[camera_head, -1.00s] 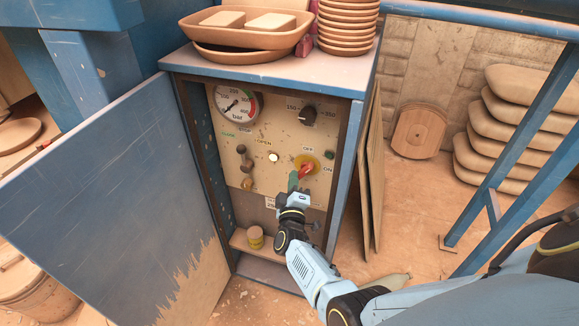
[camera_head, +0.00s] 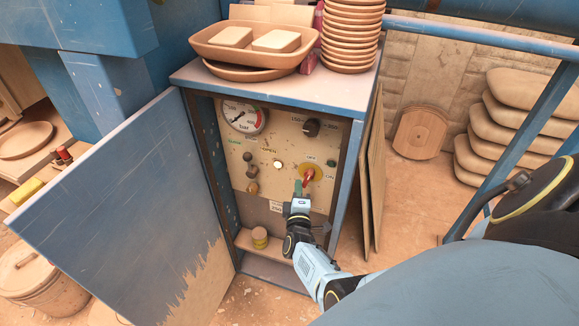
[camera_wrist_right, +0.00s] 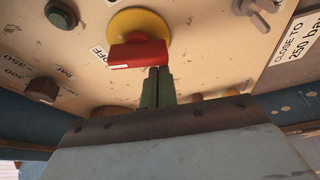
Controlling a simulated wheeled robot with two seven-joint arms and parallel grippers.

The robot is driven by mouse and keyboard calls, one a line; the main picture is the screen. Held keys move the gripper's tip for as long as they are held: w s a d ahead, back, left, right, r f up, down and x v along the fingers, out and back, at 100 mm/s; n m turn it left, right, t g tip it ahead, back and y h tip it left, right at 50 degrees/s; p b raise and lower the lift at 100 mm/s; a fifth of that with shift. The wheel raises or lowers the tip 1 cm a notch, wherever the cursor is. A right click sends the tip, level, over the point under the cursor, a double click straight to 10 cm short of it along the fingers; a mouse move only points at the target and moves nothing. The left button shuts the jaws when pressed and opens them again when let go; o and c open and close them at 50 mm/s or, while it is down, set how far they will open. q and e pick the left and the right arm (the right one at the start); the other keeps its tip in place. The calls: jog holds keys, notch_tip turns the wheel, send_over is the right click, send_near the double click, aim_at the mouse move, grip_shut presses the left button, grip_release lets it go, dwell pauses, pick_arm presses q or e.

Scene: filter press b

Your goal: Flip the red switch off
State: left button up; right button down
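The red switch (camera_head: 309,174) is a red handle on a yellow disc, on the beige panel inside the open blue cabinet. Its upper end points up, roughly toward the OFF label; ON is at its right. It also shows in the right wrist view (camera_wrist_right: 140,52), with a white mark at its left end, on the OFF side. My right gripper (camera_head: 298,187) is just below and left of the handle. Its green fingers (camera_wrist_right: 157,87) are together with nothing between them, their tips at the handle's edge. Contact is hard to tell. My left gripper is out of view.
A pressure gauge (camera_head: 243,118), a black knob (camera_head: 311,128), a white button (camera_head: 278,164) and a green button (camera_head: 331,162) share the panel. The open door (camera_head: 120,200) stands left. Dishes (camera_head: 252,42) are on top. Boards (camera_head: 376,180) lean at the right side.

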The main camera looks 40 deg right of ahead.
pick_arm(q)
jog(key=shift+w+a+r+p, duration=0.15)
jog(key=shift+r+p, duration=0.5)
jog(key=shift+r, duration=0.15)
pick_arm(e)
jog(key=shift+s+d+f+n+g+y, duration=0.15)
jog(key=shift+n+g+y, duration=0.15)
jog(key=shift+n, duration=0.6)
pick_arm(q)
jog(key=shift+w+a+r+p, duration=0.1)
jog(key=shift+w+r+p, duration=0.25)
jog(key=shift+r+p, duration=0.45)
pick_arm(e)
jog(key=s+a, duration=0.4)
jog(key=a, duration=0.4)
jog(key=shift+s+a, duration=0.15)
jog(key=shift+a, duration=0.1)
